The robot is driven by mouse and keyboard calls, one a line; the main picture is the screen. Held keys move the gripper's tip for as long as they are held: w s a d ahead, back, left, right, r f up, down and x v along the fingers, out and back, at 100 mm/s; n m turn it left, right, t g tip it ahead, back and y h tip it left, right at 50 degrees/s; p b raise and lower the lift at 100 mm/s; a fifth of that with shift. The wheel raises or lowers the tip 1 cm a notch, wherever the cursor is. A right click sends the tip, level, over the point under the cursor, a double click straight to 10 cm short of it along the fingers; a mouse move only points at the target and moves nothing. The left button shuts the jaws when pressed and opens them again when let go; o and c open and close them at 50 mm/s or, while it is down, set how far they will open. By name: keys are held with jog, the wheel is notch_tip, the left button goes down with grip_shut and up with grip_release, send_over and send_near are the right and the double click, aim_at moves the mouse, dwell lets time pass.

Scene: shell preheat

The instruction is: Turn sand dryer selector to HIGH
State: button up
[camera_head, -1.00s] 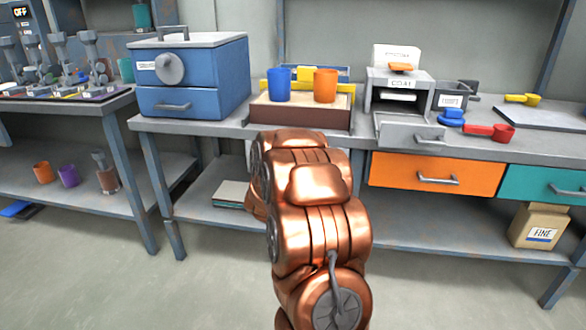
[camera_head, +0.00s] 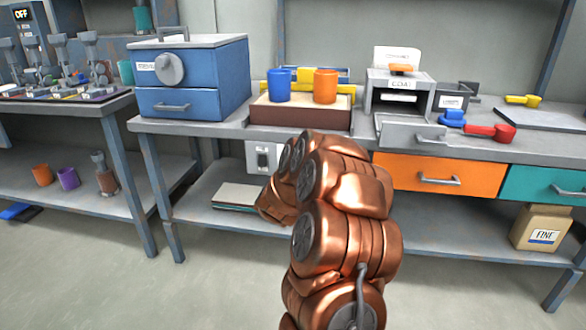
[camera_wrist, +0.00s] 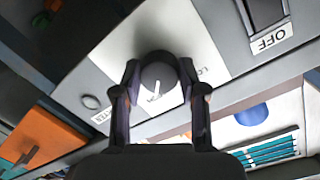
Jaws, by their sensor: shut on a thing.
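In the wrist view, a dark round knob (camera_wrist: 158,76) with a white pointer mark sits on a pale plate (camera_wrist: 195,38). Partly covered lettering starting "LO" shows beside it. No HIGH mark can be read. In the head view my copper arm hides the knob and the gripper.
A grey switch plate (camera_head: 263,157) hangs below the bench; the wrist view shows an OFF label (camera_wrist: 270,39). An orange drawer (camera_head: 438,175) lies right of my arm. Cups stand on a tray (camera_head: 300,117); a blue cabinet (camera_head: 195,80) stands to the left.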

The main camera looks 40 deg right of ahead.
jog(key=shift+r, duration=0.1)
jog(key=o, duration=1.1)
jog(key=shift+o, duration=0.2)
jog(key=f+v, duration=0.1)
jog(key=v, duration=0.6)
jog(key=shift+a+r, duration=0.2)
jog(key=shift+r, duration=0.25)
jog(key=shift+s, duration=0.1)
